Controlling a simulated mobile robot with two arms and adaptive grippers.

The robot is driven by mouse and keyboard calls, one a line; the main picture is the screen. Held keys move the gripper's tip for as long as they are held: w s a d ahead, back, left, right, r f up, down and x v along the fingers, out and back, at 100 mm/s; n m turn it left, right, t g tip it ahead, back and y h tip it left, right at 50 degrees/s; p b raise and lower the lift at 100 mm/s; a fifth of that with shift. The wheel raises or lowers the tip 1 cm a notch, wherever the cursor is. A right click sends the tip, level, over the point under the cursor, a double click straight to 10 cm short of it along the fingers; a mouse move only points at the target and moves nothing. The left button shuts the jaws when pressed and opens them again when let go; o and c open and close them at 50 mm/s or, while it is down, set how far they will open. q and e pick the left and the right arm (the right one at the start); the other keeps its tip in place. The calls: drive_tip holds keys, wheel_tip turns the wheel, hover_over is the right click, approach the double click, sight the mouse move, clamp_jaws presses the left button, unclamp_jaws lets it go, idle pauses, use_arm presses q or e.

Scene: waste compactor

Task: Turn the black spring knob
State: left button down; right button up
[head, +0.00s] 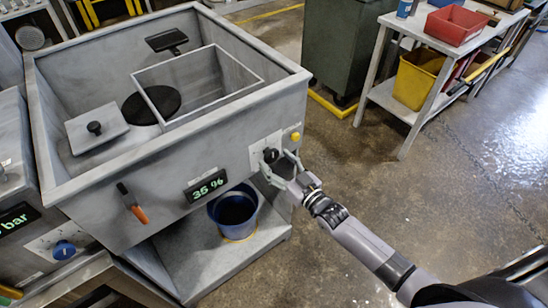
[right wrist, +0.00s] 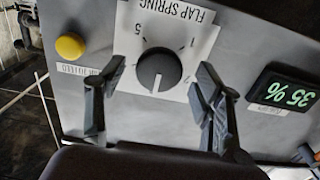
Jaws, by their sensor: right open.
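The black spring knob (head: 271,155) sits on a white plate on the front of the grey compactor, near its right corner. In the right wrist view the knob (right wrist: 159,69) is round with a white pointer line, on a plate (right wrist: 190,22) lettered "FLAP SPRING" with numbers, seen upside down. My right gripper (head: 280,168) is at the knob in the head view. In the right wrist view its two fingers (right wrist: 160,80) are open, one on each side of the knob, with a gap showing on both sides. My left gripper is not in view.
A yellow button (right wrist: 70,46) is beside the plate. A display reading "35 %" (head: 206,185) and an orange-handled lever (head: 132,204) are on the same front. A blue bucket (head: 236,212) stands below. Open floor (head: 340,150) lies to the right.

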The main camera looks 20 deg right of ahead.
drive_tip(key=shift+x, duration=0.9)
drive_tip(key=c, duration=1.1)
